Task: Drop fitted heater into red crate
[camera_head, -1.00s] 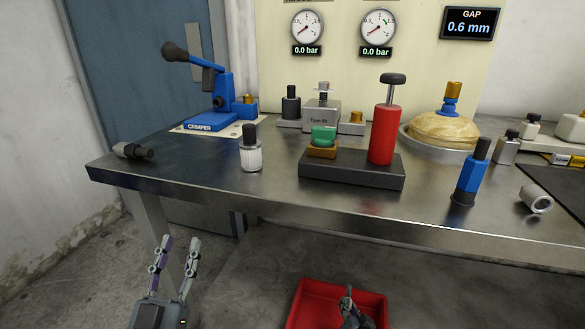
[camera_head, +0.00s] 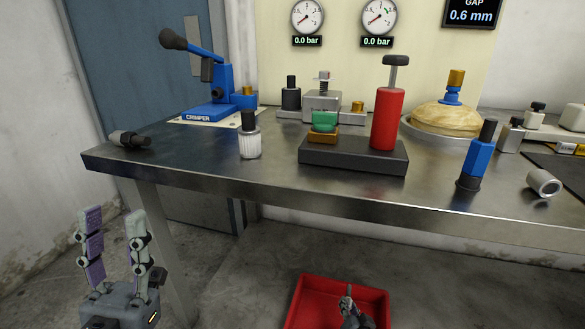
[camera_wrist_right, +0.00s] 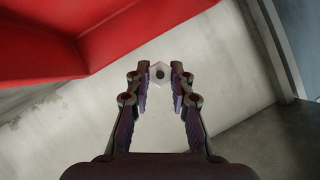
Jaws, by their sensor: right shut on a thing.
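The red crate (camera_head: 312,300) is at the bottom of the head view, low in front of the workbench, its near part cut off. My right gripper (camera_head: 349,298) is seen over the crate in that view. In the right wrist view my right gripper (camera_wrist_right: 160,73) is shut on a small pale, hex-shaped piece with a dark centre, seen end-on, which I take as the fitted heater (camera_wrist_right: 160,78). The red crate (camera_wrist_right: 60,40) fills the upper left there, beside the fingers. My left gripper (camera_head: 112,213) is open and empty, left of the bench.
The steel workbench (camera_head: 240,185) carries a blue crimper (camera_head: 222,108), a red-cylinder press (camera_head: 387,120), a white ribbed cap piece (camera_head: 249,143), a blue tool (camera_head: 477,155) and a metal ring (camera_head: 543,183). The floor left of the crate is clear.

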